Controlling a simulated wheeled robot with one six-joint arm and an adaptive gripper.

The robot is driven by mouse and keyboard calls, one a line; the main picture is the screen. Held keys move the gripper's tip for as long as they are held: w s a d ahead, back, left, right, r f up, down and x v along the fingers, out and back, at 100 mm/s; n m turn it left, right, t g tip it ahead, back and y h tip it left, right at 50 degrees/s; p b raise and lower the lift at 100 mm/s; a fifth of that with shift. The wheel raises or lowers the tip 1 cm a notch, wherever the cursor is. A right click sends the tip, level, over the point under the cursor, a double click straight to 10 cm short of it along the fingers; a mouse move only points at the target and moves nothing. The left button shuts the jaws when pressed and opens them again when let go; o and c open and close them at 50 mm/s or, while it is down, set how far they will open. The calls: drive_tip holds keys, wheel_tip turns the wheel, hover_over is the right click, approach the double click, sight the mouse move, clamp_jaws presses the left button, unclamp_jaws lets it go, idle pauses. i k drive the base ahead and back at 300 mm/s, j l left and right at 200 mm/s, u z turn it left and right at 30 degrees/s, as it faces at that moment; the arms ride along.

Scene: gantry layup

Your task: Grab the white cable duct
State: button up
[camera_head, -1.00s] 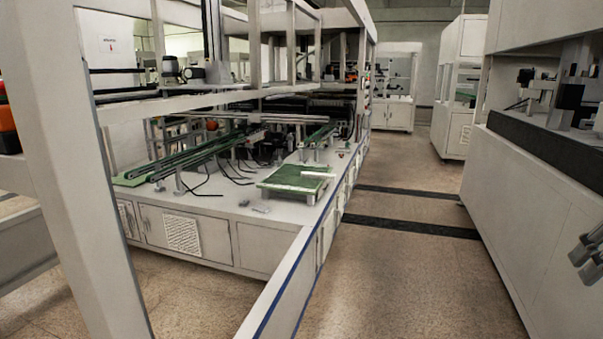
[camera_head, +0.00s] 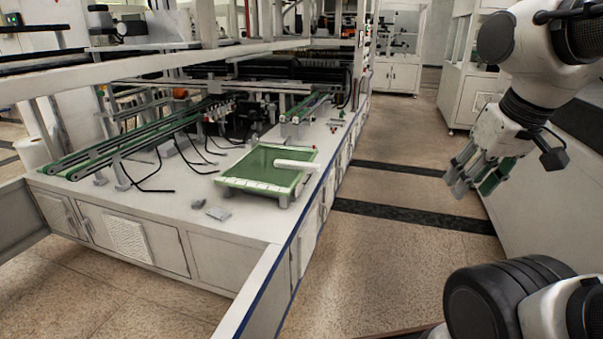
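A white cable duct (camera_head: 298,165) lies on the right part of a green board (camera_head: 258,166) on the white bench top. The duct is a short pale bar and sticks out a little over the board's right edge. My gripper (camera_head: 462,190) hangs at the right, over the aisle floor and apart from the bench. Its fingers point down and left, and a gap seems to show between them. Nothing is visible between the fingers.
A white rail with a blue edge (camera_head: 262,292) runs along the bench's right front side. Green conveyor rails (camera_head: 115,150) stand at the bench's left. Small grey pieces (camera_head: 218,213) lie in front of the board. The aisle floor (camera_head: 385,255) is clear.

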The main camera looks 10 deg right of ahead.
sight(310, 167)
drive_tip(key=i+l+u, duration=0.5)
drive_tip(key=u, duration=0.25)
drive_tip(key=i+l+u, duration=0.15)
drive_tip(key=l+u, duration=0.2)
drive_tip(key=i+l+u, duration=0.1)
drive_tip(key=l, duration=0.4)
drive_tip(key=i+l+u, duration=0.1)
drive_tip(key=l, duration=0.4)
drive_tip(key=i+l+u, duration=0.1)
drive_tip(key=l, duration=0.4)
drive_tip(key=i+l+u, duration=0.1)
drive_tip(key=l, duration=0.45)
drive_tip(key=i+l, duration=0.1)
drive_tip(key=l, duration=0.25)
drive_tip(key=i+l, duration=0.1)
drive_tip(key=l, duration=0.3)
drive_tip(key=i+l, duration=0.1)
drive_tip(key=l, duration=0.25)
drive_tip(key=i+l, duration=0.1)
drive_tip(key=l, duration=0.3)
